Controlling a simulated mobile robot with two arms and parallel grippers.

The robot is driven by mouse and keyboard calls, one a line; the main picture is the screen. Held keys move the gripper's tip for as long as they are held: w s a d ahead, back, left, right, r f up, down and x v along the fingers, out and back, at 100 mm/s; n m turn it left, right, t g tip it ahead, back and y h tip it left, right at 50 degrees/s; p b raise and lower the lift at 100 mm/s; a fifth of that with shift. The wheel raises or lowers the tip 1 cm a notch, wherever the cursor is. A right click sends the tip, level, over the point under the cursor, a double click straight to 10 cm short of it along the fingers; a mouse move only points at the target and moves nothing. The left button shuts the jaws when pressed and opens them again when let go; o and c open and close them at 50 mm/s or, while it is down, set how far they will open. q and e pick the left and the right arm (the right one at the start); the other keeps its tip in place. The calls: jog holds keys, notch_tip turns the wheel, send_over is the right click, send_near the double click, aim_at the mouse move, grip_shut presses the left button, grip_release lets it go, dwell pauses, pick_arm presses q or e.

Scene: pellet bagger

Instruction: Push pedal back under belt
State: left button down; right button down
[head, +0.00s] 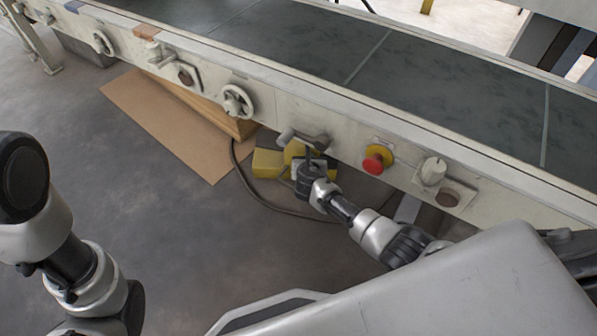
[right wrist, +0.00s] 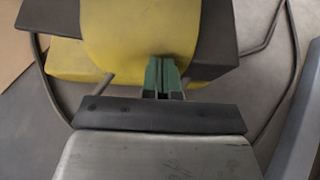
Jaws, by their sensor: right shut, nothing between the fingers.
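The yellow foot pedal (head: 268,163) is on the floor at the near side of the belt conveyor (head: 330,120), partly hidden by my right gripper (head: 303,163). In the right wrist view the yellow pedal (right wrist: 125,40) fills the upper middle, with dark grey parts on both sides. The green fingertips of my right gripper (right wrist: 164,72) are together and empty, at the lower edge of the rounded yellow part. I cannot tell for sure whether they touch it. My left arm shows at the left of the head view, but its gripper is not visible.
A dark cable (head: 245,182) curves along the floor beside the pedal. Brown cardboard (head: 165,125) lies on the floor to the left. A handwheel (head: 237,101) and a red stop button (head: 374,160) stick out from the conveyor side. The floor at the lower left is clear.

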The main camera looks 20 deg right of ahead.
jog(key=shift+w+d, duration=1.15)
jog(key=shift+d, duration=0.3)
